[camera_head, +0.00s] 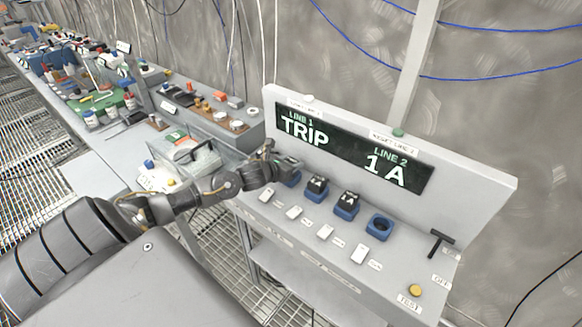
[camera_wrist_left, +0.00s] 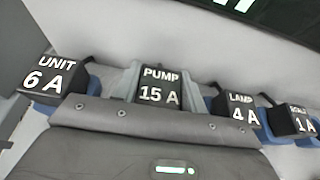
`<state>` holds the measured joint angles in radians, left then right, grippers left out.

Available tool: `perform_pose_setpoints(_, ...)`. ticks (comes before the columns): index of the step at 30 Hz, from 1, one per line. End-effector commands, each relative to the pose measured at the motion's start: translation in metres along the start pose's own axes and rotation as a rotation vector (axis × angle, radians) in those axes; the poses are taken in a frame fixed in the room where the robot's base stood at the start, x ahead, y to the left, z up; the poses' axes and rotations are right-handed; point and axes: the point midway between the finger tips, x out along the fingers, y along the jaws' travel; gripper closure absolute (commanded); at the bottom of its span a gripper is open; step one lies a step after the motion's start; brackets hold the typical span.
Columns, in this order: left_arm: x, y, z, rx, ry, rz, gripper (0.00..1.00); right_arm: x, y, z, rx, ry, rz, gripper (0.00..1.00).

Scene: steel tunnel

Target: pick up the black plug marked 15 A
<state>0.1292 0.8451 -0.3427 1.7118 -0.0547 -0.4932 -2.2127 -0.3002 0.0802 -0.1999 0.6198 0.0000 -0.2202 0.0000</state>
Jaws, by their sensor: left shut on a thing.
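The black plug marked PUMP 15 A (camera_wrist_left: 160,90) is in the middle of the wrist view, with a grey finger on each side of it. My left gripper (camera_head: 283,166) is shut on it, at the left part of the row of blue sockets on the panel. In the head view the gripper mostly hides this plug. A blue socket (camera_head: 292,180) shows just under the gripper; I cannot tell whether the plug is still seated. My right gripper is not in view.
Plugs UNIT 6 A (camera_wrist_left: 50,78), LAMP 4 A (camera_wrist_left: 238,110) and SCALE 1 A (camera_wrist_left: 294,120) stand close by. An empty blue socket (camera_head: 380,226) is farther right. The display (camera_head: 350,152) reads LINE 1 TRIP, LINE 2 1 A. White switches (camera_head: 325,232) line the front; a black T-handle (camera_head: 440,240) stands right.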

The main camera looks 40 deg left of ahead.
Motion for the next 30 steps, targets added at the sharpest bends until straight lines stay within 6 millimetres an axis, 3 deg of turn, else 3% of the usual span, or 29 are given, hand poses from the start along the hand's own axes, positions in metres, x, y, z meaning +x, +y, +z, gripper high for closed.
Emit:
perform_pose_setpoints(5, -0.019, 0.001, 0.021, 0.008, -0.002, 0.0, 0.84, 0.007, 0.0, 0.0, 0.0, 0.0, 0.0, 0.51)
perform_pose_setpoints(11, -0.079, 0.0, 0.05, 0.017, -0.001, -0.002, 0.84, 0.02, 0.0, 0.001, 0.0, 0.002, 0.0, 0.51)
perform_pose_setpoints(16, -0.125, -0.001, 0.046, 0.013, 0.008, -0.002, 0.84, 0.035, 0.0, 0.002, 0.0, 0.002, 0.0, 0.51)
perform_pose_setpoints(24, -0.156, -0.002, 0.053, 0.001, 0.004, -0.003, 0.84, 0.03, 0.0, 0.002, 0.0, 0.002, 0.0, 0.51)
perform_pose_setpoints(30, -0.168, -0.001, 0.053, 0.0, 0.003, 0.0, 0.84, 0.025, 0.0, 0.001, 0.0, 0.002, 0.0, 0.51)
